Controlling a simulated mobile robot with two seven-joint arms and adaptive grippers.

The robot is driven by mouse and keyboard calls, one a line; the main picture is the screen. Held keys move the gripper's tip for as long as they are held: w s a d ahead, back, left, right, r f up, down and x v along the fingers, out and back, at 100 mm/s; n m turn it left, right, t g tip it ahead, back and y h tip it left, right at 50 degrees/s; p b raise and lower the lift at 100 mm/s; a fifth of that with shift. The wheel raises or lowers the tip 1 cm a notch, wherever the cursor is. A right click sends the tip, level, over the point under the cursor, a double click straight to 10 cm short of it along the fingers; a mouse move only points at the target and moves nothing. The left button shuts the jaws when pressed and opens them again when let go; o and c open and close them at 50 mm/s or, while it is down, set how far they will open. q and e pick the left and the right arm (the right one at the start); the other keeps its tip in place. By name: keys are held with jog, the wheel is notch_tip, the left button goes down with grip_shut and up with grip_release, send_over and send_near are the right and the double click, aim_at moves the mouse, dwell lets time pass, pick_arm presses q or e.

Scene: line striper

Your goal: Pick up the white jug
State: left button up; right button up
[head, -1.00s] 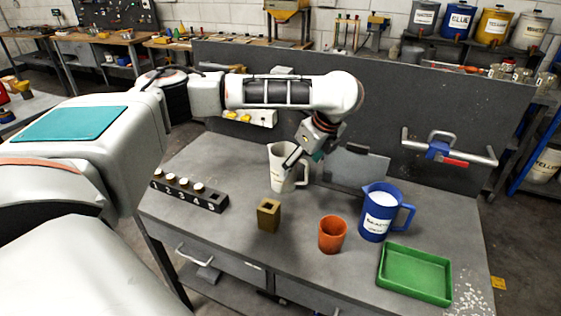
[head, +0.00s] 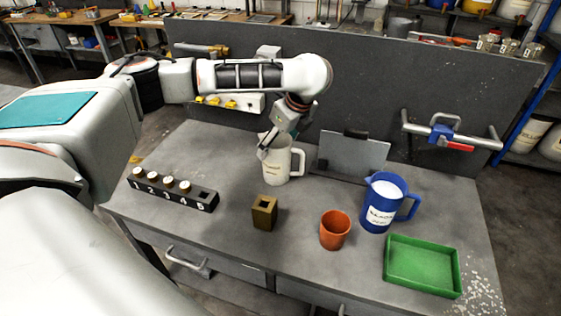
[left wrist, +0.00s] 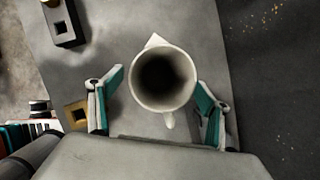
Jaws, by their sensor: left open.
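The white jug (head: 276,163) stands upright at the back middle of the grey bench in the head view, with its handle on the right. My left gripper (head: 277,146) is at the jug's upper part in that view and hides some of its rim. In the left wrist view I look down into the dark inside of the jug (left wrist: 163,99). My left gripper's two fingers (left wrist: 157,100) are open, one on each side of the jug, with gaps between them and its wall. The handle points down toward the palm there. My right gripper is not in view.
A brass block (head: 265,213), an orange cup (head: 335,230), a blue jug (head: 382,203) and a green tray (head: 392,262) stand in front and to the right. A numbered black rack (head: 171,188) is on the left. A grey panel (head: 350,155) stands right of the white jug.

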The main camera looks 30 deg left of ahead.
pick_arm(q)
jog(key=x, duration=0.4)
jog(key=shift+w+f, duration=0.1)
jog(key=shift+f, duration=0.15)
jog(key=c, duration=1.3)
jog(key=shift+o, duration=0.2)
jog(key=shift+r, duration=0.1)
